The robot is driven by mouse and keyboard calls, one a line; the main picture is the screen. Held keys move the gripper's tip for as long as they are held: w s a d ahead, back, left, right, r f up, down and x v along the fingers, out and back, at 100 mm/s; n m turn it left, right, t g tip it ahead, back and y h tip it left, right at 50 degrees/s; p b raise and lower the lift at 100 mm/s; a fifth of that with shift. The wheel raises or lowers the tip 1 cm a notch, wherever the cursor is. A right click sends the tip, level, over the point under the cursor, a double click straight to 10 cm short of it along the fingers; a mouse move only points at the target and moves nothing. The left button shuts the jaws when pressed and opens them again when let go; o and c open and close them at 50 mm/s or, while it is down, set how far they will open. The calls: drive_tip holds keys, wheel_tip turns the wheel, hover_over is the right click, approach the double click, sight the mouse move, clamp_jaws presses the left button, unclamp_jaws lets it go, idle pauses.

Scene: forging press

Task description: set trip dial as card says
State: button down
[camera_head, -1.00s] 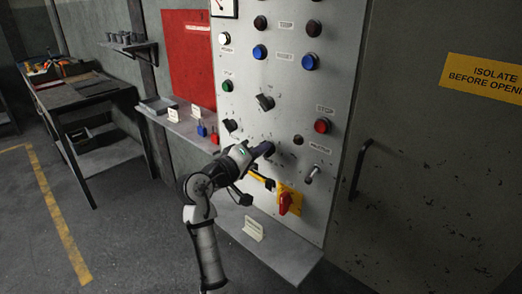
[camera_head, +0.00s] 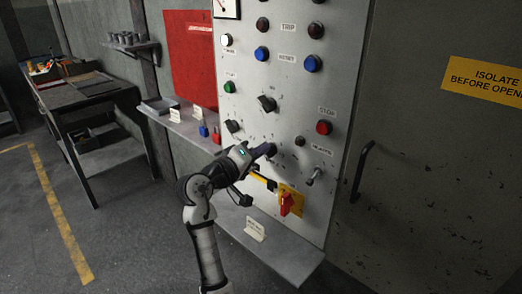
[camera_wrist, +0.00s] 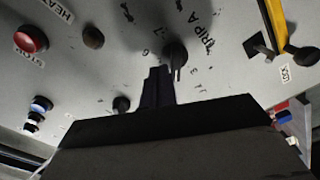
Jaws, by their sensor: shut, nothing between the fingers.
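The trip dial (camera_wrist: 176,54) is a dark round knob with a pointer, marked "TRIP A" in the wrist view, with small figures around it on the grey panel. My gripper (camera_wrist: 159,73) is shut and empty, its fingertips close beside the dial. I cannot tell whether they touch it. In the head view my gripper (camera_head: 267,150) reaches the lower middle of the panel and largely hides the dial. A white card (camera_head: 255,229) stands on the ledge below the panel; its writing is too small to read.
Around the dial are a black selector (camera_head: 266,103), a red stop button (camera_head: 324,127), a toggle lever (camera_head: 315,176) and a red-and-yellow isolator switch (camera_head: 287,201). A side shelf (camera_head: 180,122) holds small cards and padlocks. A door handle (camera_head: 361,172) stands at right.

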drive_tip(key=v, duration=0.8)
idle(0.4)
drive_tip(key=shift+s+r, duration=0.1)
drive_tip(key=shift+r, duration=0.05)
